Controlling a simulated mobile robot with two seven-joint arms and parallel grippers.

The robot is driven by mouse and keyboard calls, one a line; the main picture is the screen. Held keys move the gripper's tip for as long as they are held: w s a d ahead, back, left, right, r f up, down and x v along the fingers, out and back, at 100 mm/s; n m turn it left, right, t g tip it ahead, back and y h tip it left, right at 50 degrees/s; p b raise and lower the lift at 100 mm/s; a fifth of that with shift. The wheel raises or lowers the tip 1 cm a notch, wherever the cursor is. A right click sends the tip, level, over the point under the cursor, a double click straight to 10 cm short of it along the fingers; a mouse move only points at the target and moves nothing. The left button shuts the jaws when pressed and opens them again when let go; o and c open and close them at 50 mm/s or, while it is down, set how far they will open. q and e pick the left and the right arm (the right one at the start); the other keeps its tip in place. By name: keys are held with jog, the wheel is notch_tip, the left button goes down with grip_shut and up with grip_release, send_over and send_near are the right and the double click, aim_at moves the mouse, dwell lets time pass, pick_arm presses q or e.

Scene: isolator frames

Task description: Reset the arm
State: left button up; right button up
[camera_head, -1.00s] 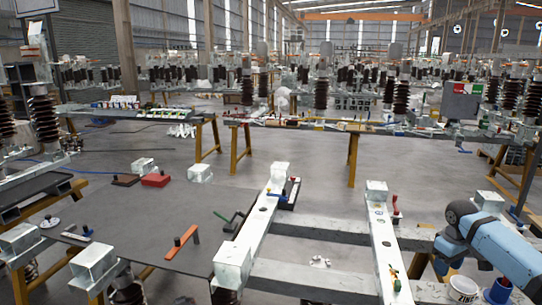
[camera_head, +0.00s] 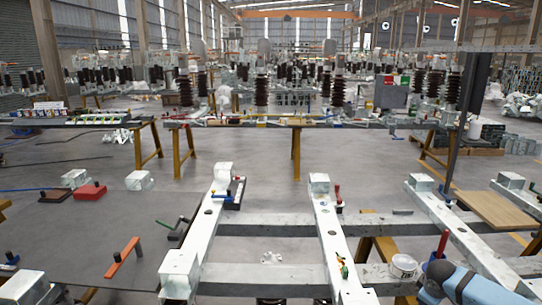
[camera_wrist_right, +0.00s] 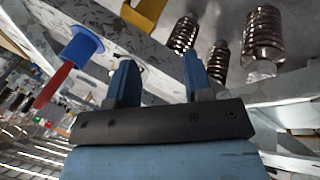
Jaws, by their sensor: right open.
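My right gripper (camera_wrist_right: 158,78) shows in the right wrist view with its two blue fingers apart and nothing between them. Grey beams and ribbed dark insulators (camera_wrist_right: 263,38) lie beyond the fingers. My left arm and gripper are not in view.
An orange tool (camera_head: 123,257) and a red block (camera_head: 90,191) lie on the dark table (camera_head: 75,235).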

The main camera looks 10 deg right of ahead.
jog(key=s+a+f+n+t+y, duration=0.3)
jog(key=s+a, duration=0.5)
jog(key=s, duration=0.4)
jog(key=s+a+f+n+t+y, duration=0.2)
jog(key=s+a+f+n, duration=0.1)
jog(key=s+a, duration=0.7)
jog(key=s+a+f+m+t+y, duration=0.1)
jog(key=s+a+m, duration=0.1)
jog(key=a, duration=0.3)
jog(key=s+a+f+m, duration=0.1)
jog(key=a+f+m, duration=0.1)
jog(key=a, duration=0.3)
jog(key=a+r+m+t, duration=0.1)
jog(key=a+m, duration=0.3)
jog(key=a, duration=0.8)
notch_tip(320, 180, up, 13)
jog(key=p, duration=1.4)
jog(key=shift+d+r+t+y+p, duration=0.2)
jog(key=shift+d+t+y+p, duration=0.1)
jog(key=shift+d, duration=0.15)
jog(key=shift+w+r, duration=0.1)
jog(key=shift+r, duration=0.05)
jog(key=shift+c, duration=0.5)
grip_shut()
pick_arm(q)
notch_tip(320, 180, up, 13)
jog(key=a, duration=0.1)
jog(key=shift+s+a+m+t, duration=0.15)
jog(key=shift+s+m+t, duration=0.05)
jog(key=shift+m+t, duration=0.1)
